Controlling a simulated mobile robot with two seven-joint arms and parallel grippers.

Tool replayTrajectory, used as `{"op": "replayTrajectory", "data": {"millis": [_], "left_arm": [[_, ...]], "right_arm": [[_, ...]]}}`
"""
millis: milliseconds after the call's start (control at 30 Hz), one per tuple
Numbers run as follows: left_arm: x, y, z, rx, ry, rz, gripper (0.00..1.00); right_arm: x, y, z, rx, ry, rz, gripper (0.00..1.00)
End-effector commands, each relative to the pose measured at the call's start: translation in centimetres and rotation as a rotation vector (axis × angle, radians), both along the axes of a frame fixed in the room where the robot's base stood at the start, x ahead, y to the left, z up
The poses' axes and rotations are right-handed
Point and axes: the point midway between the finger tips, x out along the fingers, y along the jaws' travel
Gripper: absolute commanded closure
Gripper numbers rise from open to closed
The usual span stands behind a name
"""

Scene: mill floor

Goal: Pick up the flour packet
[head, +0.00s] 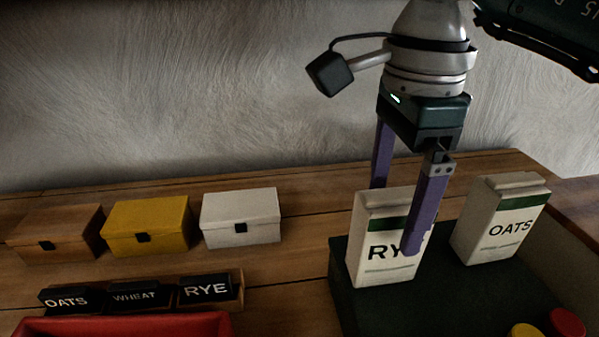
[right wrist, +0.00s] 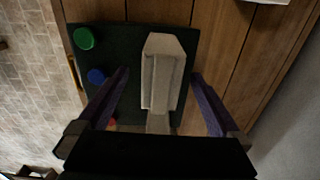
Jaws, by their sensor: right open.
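A white flour packet marked RYE (head: 371,245), with a green band, stands upright on a dark green stand (head: 345,290). A second white packet marked OATS (head: 497,222) stands to its right on the same stand. My right gripper (head: 396,218) points down over the RYE packet, its purple fingers apart. One finger is in front of the packet and covers part of its label; the other goes down behind it. In the right wrist view a pale packet (right wrist: 160,60) lies between the open fingers, with gaps on both sides. My left gripper is not in view.
Wooden, yellow (head: 148,225) and white (head: 240,218) boxes stand on the bench at left. Black OATS, WHEAT and RYE signs (head: 135,297) stand before them, behind a red bin (head: 120,325). Coloured round knobs, including a green one (right wrist: 84,39), sit on the stand.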

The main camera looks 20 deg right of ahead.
Motion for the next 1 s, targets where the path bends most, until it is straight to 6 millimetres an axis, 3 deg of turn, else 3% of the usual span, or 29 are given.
{"op": "replayTrajectory", "data": {"millis": [300,600,1000], "left_arm": [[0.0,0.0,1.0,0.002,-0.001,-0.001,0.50],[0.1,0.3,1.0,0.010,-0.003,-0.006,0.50],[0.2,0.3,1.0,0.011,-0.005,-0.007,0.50]], "right_arm": [[-0.2,-0.3,-4.5,0.003,0.003,0.000,0.00],[-0.1,-0.4,-4.9,0.002,-0.001,0.001,0.01],[-0.1,-0.4,-4.9,0.002,-0.001,0.001,0.46]]}}
